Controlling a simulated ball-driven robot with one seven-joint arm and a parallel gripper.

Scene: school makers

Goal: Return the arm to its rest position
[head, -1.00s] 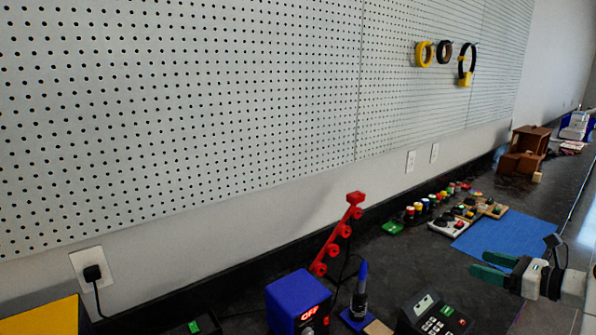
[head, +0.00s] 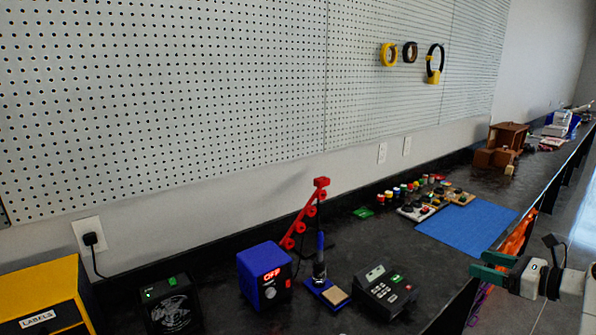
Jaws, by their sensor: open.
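My gripper (head: 487,267) shows at the lower right of the head view, with its two green fingers pointing left. The fingers are apart and nothing shows between them. In the picture it lies just below the blue mat (head: 467,231), near the front edge of the dark workbench (head: 345,236). It touches no object that I can see. The rest of my arm runs out of the picture at the right.
On the bench stand a blue soldering station (head: 264,276) reading OFF, a soldering iron in its stand (head: 320,262), a red rack (head: 303,217), a dark keypad device (head: 385,291), a black fan box (head: 171,304) and a yellow drawer box (head: 45,292). Orange material (head: 516,244) hangs beyond the bench edge.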

